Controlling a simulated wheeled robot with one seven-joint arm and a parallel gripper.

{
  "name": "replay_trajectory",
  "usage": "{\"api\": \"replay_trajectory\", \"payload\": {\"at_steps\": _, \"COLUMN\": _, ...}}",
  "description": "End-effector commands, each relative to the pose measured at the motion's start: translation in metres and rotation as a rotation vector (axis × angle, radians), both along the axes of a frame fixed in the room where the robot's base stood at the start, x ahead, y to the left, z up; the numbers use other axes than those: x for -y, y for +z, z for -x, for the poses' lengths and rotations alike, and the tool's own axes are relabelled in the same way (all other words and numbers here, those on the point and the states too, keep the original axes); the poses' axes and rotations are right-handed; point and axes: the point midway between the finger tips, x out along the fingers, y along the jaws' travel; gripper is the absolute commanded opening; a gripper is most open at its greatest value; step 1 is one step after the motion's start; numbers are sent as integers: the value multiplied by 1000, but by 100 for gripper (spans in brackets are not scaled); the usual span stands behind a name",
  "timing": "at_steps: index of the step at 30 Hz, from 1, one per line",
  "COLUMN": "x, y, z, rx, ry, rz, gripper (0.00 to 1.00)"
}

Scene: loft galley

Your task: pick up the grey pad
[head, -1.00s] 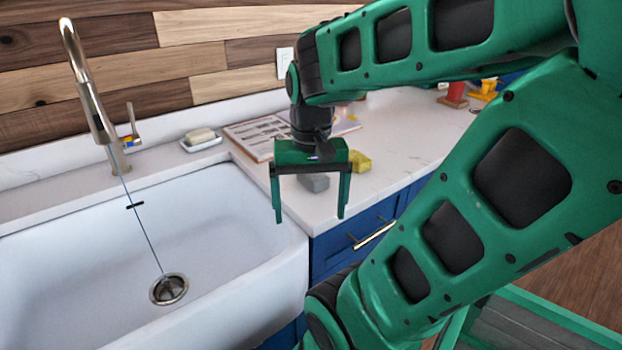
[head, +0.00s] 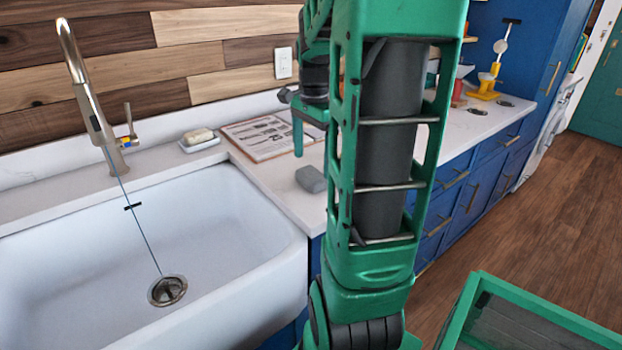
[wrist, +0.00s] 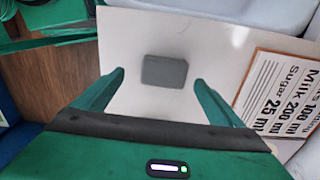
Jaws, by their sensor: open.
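The grey pad (head: 310,179) is a small block lying on the white counter, right of the sink. The wrist view shows the pad (wrist: 164,71) lying ahead of my gripper (wrist: 160,85), between the lines of its two fingers and apart from both. My gripper is open and empty. In the head view my gripper (head: 298,135) is partly hidden behind my own arm; one green finger shows above the counter, behind the pad.
A recipe board (head: 264,137) lies behind the pad. The white sink (head: 90,240) with a tall faucet (head: 88,85) is at left. A soap dish (head: 200,142) sits at the sink's back corner. A yellow stand (head: 487,85) is farther along the counter.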

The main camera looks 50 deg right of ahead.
Motion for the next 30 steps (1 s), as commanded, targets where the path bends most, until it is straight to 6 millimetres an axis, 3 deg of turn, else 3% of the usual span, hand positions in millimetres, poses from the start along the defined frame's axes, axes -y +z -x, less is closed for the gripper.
{"api": "replay_trajectory", "payload": {"at_steps": 5, "x": 0, "y": -10, "z": -1, "rx": -1, "ry": 2, "rz": -1, "gripper": 91}}
{"api": "replay_trajectory", "payload": {"at_steps": 15, "x": 5, "y": -52, "z": -6, "rx": 0, "ry": 3, "rz": 0, "gripper": 91}}
{"api": "replay_trajectory", "payload": {"at_steps": 24, "x": 5, "y": -57, "z": -6, "rx": 1, "ry": 3, "rz": 0, "gripper": 91}}
{"api": "replay_trajectory", "payload": {"at_steps": 25, "x": 5, "y": -57, "z": -6, "rx": 1, "ry": 3, "rz": 0, "gripper": 88}}
{"api": "replay_trajectory", "payload": {"at_steps": 30, "x": 5, "y": -57, "z": -6, "rx": 1, "ry": 3, "rz": 0, "gripper": 48}}
